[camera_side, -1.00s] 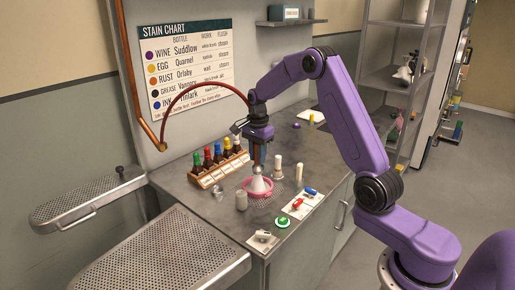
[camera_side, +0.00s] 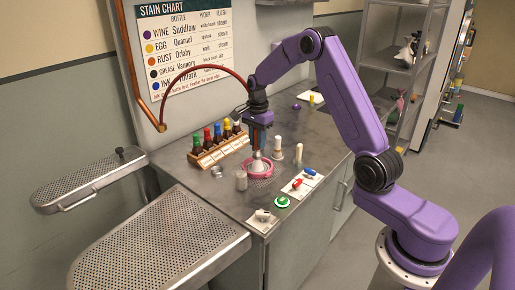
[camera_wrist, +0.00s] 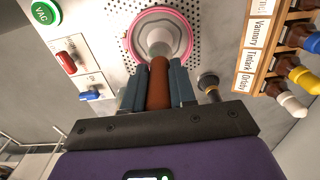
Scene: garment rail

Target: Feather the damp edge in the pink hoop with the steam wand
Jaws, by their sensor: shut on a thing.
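The pink hoop (camera_side: 271,172) lies flat on the worktop, and it also shows in the wrist view (camera_wrist: 188,38). Pale cloth shows inside it; I cannot make out a damp edge. My gripper (camera_side: 260,136) is over the hoop, shut on the steam wand's brown handle, seen between the jaws in the wrist view (camera_wrist: 159,88). The steam wand (camera_side: 257,165) points down, its pale cone nozzle inside the hoop's outline. I cannot tell whether the nozzle touches the cloth. A red hose runs from the wand toward the copper pipe.
A rack of colored bottles (camera_side: 218,148) stands behind-left of the hoop. Pale cylinders (camera_side: 277,147) stand behind-right. A panel with red and blue switches (camera_side: 303,182) and a green VAC button (camera_side: 282,202) are in front.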

